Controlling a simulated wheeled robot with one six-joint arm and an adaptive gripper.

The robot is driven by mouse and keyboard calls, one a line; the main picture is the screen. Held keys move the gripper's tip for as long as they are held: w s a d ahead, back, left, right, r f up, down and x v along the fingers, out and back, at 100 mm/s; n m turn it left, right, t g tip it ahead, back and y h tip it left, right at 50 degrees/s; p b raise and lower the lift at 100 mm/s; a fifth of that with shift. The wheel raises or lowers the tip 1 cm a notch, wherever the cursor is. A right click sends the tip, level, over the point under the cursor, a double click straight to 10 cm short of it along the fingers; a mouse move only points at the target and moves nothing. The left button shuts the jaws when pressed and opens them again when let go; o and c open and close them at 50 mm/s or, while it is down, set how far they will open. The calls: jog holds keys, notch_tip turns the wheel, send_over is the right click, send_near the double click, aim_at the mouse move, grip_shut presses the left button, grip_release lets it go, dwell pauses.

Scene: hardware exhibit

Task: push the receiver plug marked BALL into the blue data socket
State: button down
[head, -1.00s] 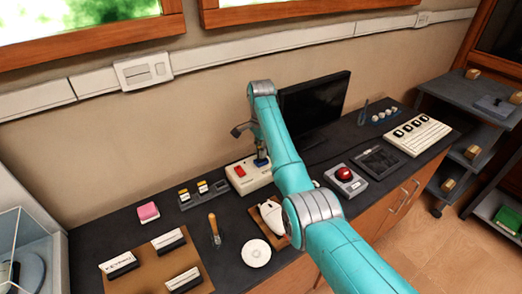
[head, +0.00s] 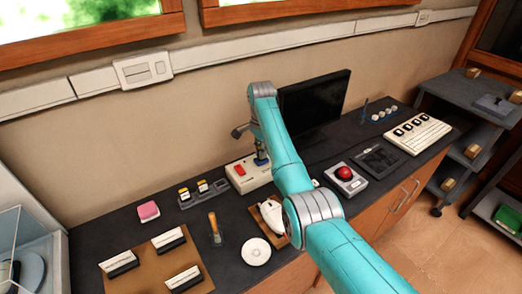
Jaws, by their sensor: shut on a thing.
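My gripper (head: 260,150) points down over the right end of a pale box (head: 245,178) with a red switch, near the wall. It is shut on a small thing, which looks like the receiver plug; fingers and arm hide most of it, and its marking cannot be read. A bit of blue shows just under the fingertips at the box top; I cannot tell whether it is the data socket or part of the plug, or how deep the plug sits.
A monitor (head: 318,100) stands close to the right of the gripper. A white mouse (head: 271,214) on a brown pad, a white dish (head: 256,251), a wooden-handled tool (head: 214,225) and a red trackball (head: 344,174) lie around. A pink block (head: 148,210) sits left.

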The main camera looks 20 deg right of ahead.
jog(key=shift+f, duration=0.55)
dwell(0.4)
jog(key=c, duration=0.6)
grip_release()
jog(key=shift+r, duration=0.1)
jog(key=shift+r, duration=3.45)
